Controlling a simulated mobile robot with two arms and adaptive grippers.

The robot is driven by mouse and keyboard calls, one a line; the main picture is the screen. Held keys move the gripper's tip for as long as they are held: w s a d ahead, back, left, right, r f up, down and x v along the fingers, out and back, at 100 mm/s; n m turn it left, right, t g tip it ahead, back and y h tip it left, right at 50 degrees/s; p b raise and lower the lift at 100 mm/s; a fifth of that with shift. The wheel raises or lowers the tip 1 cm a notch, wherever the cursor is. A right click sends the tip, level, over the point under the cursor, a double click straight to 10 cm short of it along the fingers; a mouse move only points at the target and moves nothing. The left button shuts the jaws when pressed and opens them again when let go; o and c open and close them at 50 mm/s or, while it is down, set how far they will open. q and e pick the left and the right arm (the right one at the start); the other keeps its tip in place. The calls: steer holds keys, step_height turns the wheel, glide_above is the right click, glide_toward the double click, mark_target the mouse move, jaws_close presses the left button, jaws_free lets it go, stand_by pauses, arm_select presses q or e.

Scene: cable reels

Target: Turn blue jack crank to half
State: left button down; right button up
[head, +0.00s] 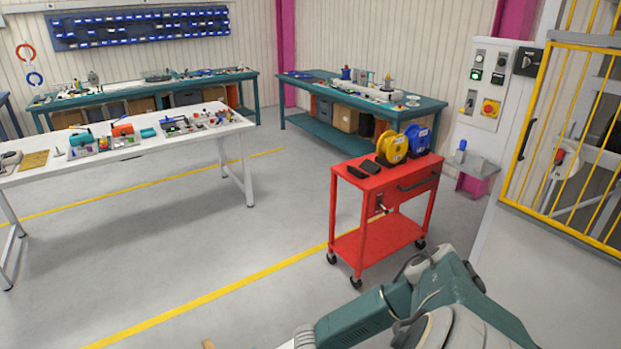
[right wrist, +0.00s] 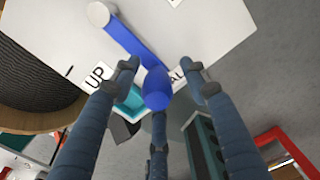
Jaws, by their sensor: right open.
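In the right wrist view, the blue crank (right wrist: 132,42) is mounted on a white panel (right wrist: 215,30). Its arm runs from a pale round hub (right wrist: 100,14) at the upper left down to the right and ends in a rounded blue handle (right wrist: 156,86). My right gripper (right wrist: 158,82) is open, with its fingers spread around the handle; I see no clear contact. A label reading UP (right wrist: 97,76) is left of the handle, and another label (right wrist: 177,77) is partly hidden. I cannot make out the crank in the head view. My left gripper is out of view.
A large reel with dark winding (right wrist: 35,85) is close on the left in the right wrist view. In the head view, a red cart (head: 375,246) carries a yellow reel (head: 392,146) and a blue reel (head: 419,137). A yellow barred gate (head: 545,100) stands at right. Open floor lies left of the cart.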

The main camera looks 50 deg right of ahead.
step_height(320, 180, up, 12)
steer(key=shift+r, duration=0.1)
stand_by(0.4)
stand_by(0.5)
